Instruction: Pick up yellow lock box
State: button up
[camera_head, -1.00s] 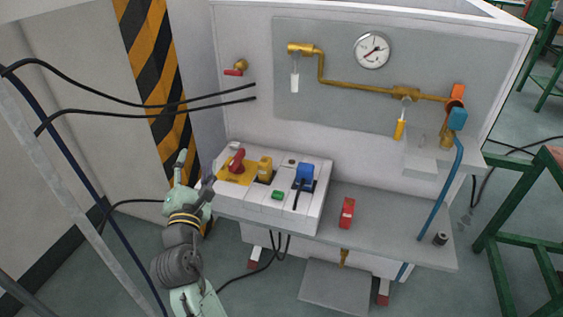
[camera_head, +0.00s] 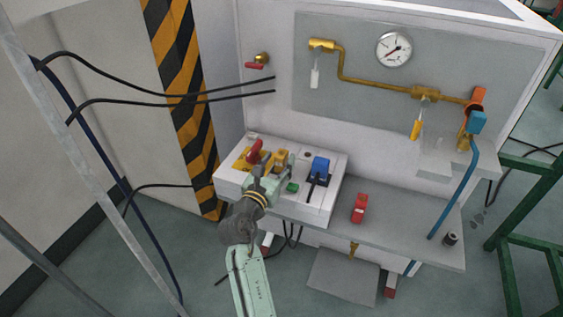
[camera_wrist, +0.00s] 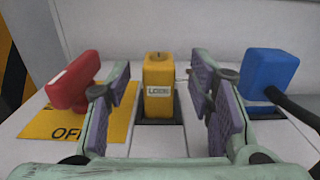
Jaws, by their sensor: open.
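The yellow lock box (camera_wrist: 158,88) stands upright on the white panel in the wrist view, with a "LOCK" label on its front. It also shows in the head view (camera_head: 281,157), partly hidden behind my gripper. My gripper (camera_wrist: 162,92) is open, with one purple-padded finger to the left of the box and the other to its right. A gap shows on both sides, so the fingers appear not to touch it. In the head view my gripper (camera_head: 272,175) is over the control panel, close in front of the box.
A red handle (camera_wrist: 72,80) on a yellow plate stands left of the box. A blue connector (camera_wrist: 270,75) with a black cable stands at right. A green button (camera_head: 292,187) is close by. A red block (camera_head: 359,208) sits on the shelf at right.

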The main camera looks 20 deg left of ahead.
aim_at(278, 160)
jog(key=shift+w, duration=1.55)
jog(key=shift+c, duration=0.3)
grip_shut()
